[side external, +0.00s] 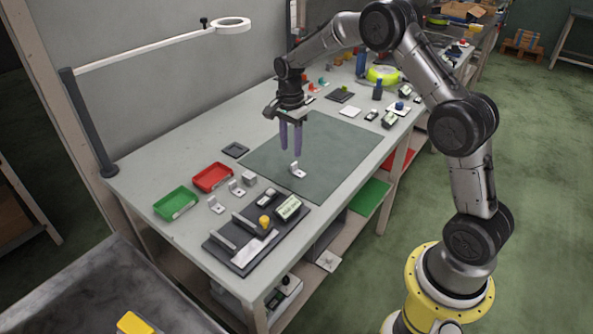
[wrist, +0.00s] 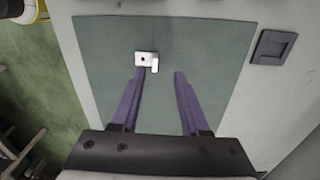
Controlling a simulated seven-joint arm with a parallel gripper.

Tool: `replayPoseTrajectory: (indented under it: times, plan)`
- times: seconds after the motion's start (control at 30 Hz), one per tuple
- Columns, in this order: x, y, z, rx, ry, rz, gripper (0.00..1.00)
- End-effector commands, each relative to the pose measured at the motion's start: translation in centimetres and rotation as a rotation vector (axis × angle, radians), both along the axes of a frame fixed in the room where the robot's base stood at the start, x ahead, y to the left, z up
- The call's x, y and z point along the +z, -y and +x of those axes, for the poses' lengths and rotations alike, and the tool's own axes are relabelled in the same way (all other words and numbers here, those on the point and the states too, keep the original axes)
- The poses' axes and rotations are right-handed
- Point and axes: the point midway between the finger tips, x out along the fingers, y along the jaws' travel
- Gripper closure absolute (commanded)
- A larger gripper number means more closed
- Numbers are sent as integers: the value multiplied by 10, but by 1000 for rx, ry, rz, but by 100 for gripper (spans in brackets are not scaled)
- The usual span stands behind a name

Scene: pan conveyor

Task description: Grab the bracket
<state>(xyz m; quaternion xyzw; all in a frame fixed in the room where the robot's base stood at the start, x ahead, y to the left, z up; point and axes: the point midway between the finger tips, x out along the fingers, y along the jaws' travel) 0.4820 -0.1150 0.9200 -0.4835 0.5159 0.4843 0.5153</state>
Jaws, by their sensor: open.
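A small light-grey L-shaped bracket (side external: 298,171) lies on the dark green mat (side external: 340,150) on the bench. In the wrist view the bracket (wrist: 147,59) shows a plate with a hole and a raised tab. My gripper (side external: 291,153) has two purple fingers, pointing down, apart and empty. It is above the mat, close to the bracket. In the wrist view my gripper (wrist: 163,72) has its left fingertip near the bracket's tab, with the right fingertip well to the right of it. Whether the left finger touches the bracket cannot be told.
Several similar brackets (side external: 237,187) stand left of the mat, near a red tray (side external: 213,177) and a green tray (side external: 176,203). A dark fixture board (side external: 225,262) is at the front. A dark square pad (side external: 235,150) lies beside the mat. The mat around the bracket is clear.

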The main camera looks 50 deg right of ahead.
Motion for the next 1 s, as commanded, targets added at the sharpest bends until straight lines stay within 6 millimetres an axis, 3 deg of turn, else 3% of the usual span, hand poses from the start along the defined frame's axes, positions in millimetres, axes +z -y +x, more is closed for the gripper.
replayPoseTrajectory:
  times: [0.17, 0.5, 0.8, 1.0]
  plan:
    - [-11, 0, -2, 0, -2, 0, 55]
    - [-53, 0, -8, 0, 0, 0, 55]
    - [-57, 0, -8, 0, 1, 0, 55]
    - [-57, 0, -8, 0, 1, 0, 91]
